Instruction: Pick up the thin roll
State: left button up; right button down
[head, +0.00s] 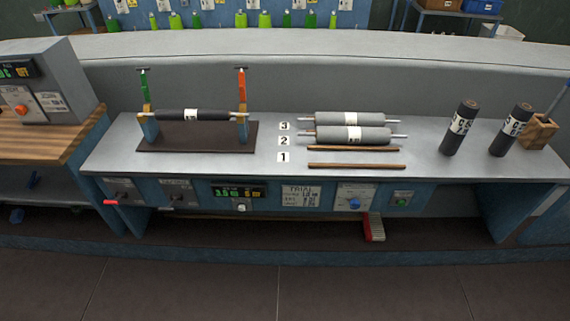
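A thin dark roll (190,115) with a white label lies level across a stand (195,138). Its ends rest at two posts, one with a green top (144,88) and one with an orange top (241,88). Two thicker grey rolls lie to the right, one beside card 3 (350,119) and one beside card 2 (352,134), with metal shaft ends showing. Two dark rolls with white labels stand at the right of the bench, one (459,128) left of the other (511,130). Neither of my grippers is in view.
Two brown wooden rails (356,166) lie near card 1 (283,157), with no roll on them. A wooden block (538,132) holding a tool stands at the bench's right end. A grey machine (45,85) stands at left. The bench (270,182) is bare along its front edge.

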aim_at(176, 115)
jog(key=i+j+z, duration=0.1)
jog(key=j, duration=0.3)
jog(key=i+j+z, duration=0.1)
jog(key=j, duration=0.35)
jog(key=j+z, duration=0.1)
jog(key=j, duration=0.3)
jog(key=i, duration=0.05)
